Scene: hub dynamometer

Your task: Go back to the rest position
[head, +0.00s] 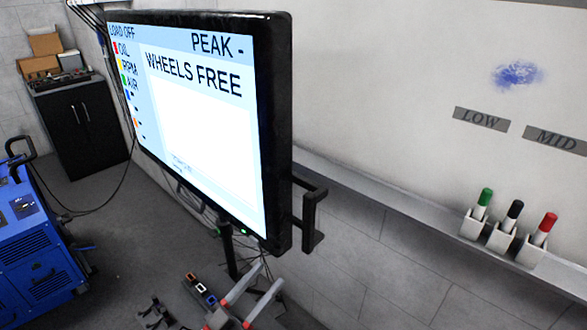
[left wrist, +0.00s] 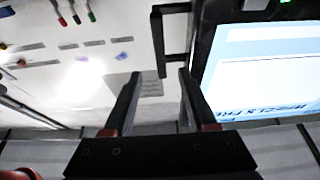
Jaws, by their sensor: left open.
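My left gripper (head: 262,277) is at the bottom of the head view, below the lower right corner of the big screen. Its two grey fingers stand apart and nothing is between them. In the left wrist view the open fingers (left wrist: 160,73) point toward a dark bracket handle (left wrist: 165,40) on the screen's edge. That handle also shows in the head view (head: 310,215), above and right of the fingertips. I cannot tell the exact gap between them. My right gripper is not in view.
The screen (head: 200,100) reads "LOAD OFF" and "WHEELS FREE". A wall ledge (head: 400,200) runs right, with green, black and red markers (head: 513,215) in holders. A blue machine (head: 40,250) and black cabinet (head: 80,125) stand left. Small switches (head: 200,290) lie beside the gripper.

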